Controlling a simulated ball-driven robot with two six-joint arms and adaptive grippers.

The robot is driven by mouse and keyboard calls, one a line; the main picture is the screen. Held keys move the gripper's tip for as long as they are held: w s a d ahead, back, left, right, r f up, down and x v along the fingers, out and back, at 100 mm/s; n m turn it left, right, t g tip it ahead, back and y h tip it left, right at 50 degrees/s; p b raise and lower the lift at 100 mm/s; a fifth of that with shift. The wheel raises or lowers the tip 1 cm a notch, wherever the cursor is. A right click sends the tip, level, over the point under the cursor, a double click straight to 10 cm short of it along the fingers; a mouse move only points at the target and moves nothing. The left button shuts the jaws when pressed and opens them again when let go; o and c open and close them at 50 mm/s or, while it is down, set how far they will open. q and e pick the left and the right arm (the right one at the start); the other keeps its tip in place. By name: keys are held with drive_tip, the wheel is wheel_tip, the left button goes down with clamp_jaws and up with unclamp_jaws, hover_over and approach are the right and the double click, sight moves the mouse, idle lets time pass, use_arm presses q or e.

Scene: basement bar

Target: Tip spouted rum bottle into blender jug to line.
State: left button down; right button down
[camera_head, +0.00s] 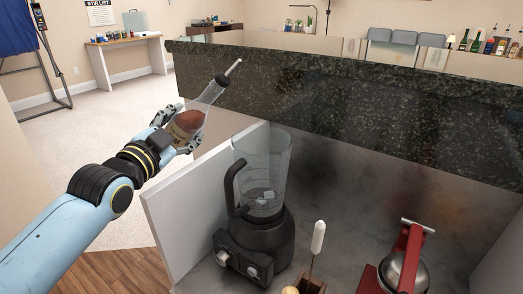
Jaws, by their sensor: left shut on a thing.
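My left gripper (176,130) comes in from the left and is shut on the rum bottle (206,99). The bottle is clear, with brown liquid in its lower part, and a dark collar with a pale spout at its top. It is tilted, the spout pointing up and to the right. The bottle is up and left of the blender jug (272,165), apart from it in the picture. The jug is clear with a black handle on its left and stands upright on a black base (256,243). Some pale, ice-like pieces lie at its bottom. A fill line cannot be made out. My right gripper is not in view.
A dark granite bar ledge (330,100) runs behind the blender. A white panel (195,205) stands to its left. A red citrus press (405,262) and a white-handled tool (318,238) in a small wooden holder stand to the right.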

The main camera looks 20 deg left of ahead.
use_arm(q)
drive_tip(key=shift+a+r+m, duration=0.35)
drive_tip(key=shift+r+m, duration=0.05)
drive_tip(key=shift+r, duration=0.05)
drive_tip(key=shift+a+f+m+b, duration=0.6)
drive_tip(key=shift+a+f+b, duration=0.1)
drive_tip(key=shift+f+b, duration=0.4)
drive_tip(key=shift+a+m+b, duration=0.4)
drive_tip(key=shift+a+m, duration=0.15)
drive_tip(key=shift+m, duration=0.05)
drive_tip(key=shift+w+a+f+m+b, duration=0.1)
drive_tip(key=shift+a+f+m+b, duration=0.1)
drive_tip(key=shift+a+m+b, duration=0.85)
drive_tip(key=shift+d+r+m, duration=0.15)
drive_tip(key=shift+d+m, duration=0.05)
drive_tip(key=shift+m, duration=0.05)
drive_tip(key=shift+d+r+p, duration=0.1)
drive_tip(key=shift+r+p, duration=0.35)
drive_tip(key=shift+r, duration=0.05)
drive_tip(key=shift+d+r+m+p, duration=0.25)
drive_tip(key=shift+r+m+p, duration=0.1)
drive_tip(key=shift+r+m, duration=0.35)
drive_tip(key=shift+r, duration=0.25)
drive_tip(key=shift+r+m+p, duration=0.5)
drive_tip(key=shift+r+m, duration=0.2)
drive_tip(key=shift+m, duration=0.4)
idle(2.0)
